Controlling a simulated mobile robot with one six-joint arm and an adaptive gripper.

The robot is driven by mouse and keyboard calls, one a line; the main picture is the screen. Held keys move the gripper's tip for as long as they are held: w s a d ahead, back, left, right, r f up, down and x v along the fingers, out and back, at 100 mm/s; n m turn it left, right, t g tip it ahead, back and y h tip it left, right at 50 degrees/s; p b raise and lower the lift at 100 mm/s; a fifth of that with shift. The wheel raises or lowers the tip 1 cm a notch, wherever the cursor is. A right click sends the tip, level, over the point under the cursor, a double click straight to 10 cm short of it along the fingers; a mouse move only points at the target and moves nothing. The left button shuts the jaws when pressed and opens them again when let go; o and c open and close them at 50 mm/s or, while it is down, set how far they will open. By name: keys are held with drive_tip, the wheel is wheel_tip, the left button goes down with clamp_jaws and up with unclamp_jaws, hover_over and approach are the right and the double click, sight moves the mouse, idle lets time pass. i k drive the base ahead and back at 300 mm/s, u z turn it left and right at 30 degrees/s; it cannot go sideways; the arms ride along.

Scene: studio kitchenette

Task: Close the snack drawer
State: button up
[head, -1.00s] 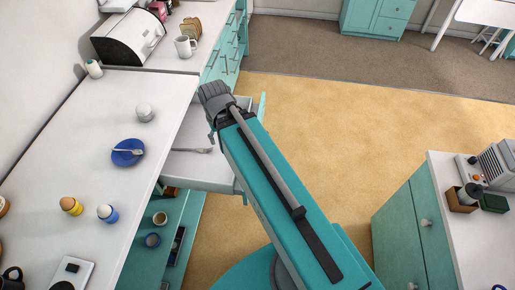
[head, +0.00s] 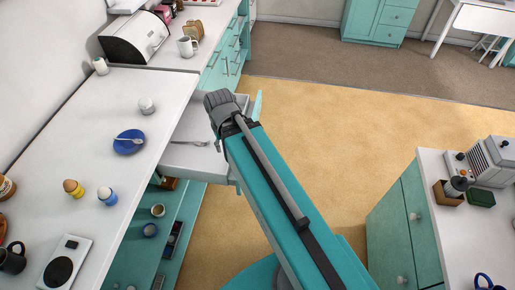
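An upper drawer (head: 189,157) stands open from the long white counter, with a white inside and a teal front (head: 257,104). A fork (head: 190,143) lies in it. Below it a lower teal drawer or shelf (head: 166,240) also shows, holding cups and a dark tray. I cannot tell which of them is the snack drawer. The grey end of my arm, with my gripper (head: 221,103), is over the upper drawer near its front and hides part of it. The fingers are hidden, so their opening and any contact do not show.
The white counter (head: 90,110) at left bears a blue plate (head: 129,142), egg cups, a mug and a scale. Another counter (head: 445,205) with a coffee machine stands at right. The yellow floor (head: 310,115) between them is clear.

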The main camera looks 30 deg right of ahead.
sight(192, 162)
drive_tip(key=k, duration=0.2)
drive_tip(key=z, duration=1.3)
drive_tip(key=i, duration=0.55)
drive_tip(key=u, duration=1.05)
